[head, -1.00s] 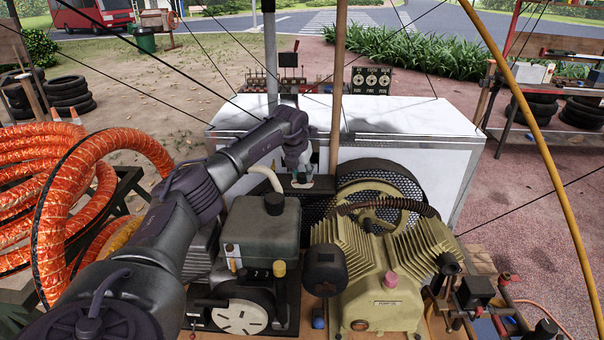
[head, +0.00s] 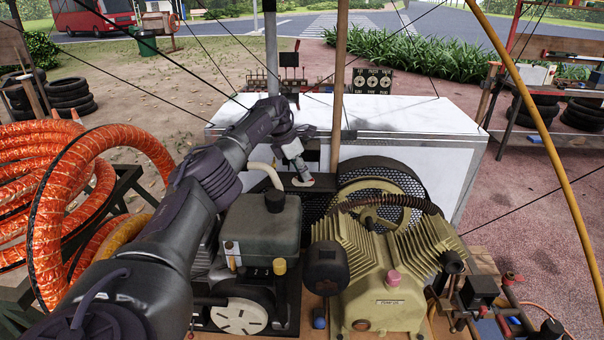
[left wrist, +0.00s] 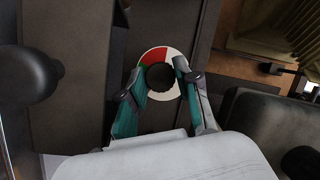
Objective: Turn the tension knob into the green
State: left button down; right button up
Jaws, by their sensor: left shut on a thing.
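The tension knob (left wrist: 160,77) is a round black knob in the left wrist view. In the head view, the left gripper (head: 298,168) reaches down, tilted, onto the dial on the dark belt guard (head: 319,181). My right gripper is not in view.
The engine (head: 258,231) stands in front of the guard, with the ribbed compressor pump (head: 386,269) to its right. The flywheel (head: 382,199) is right of the gripper. A white cabinet (head: 410,125) stands behind. Orange hose coils (head: 65,165) lie at the left.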

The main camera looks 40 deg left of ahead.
pick_arm(q)
jog(key=shift+m, duration=0.4)
jog(key=shift+r, duration=0.1)
jog(key=c, duration=0.8)
grip_release()
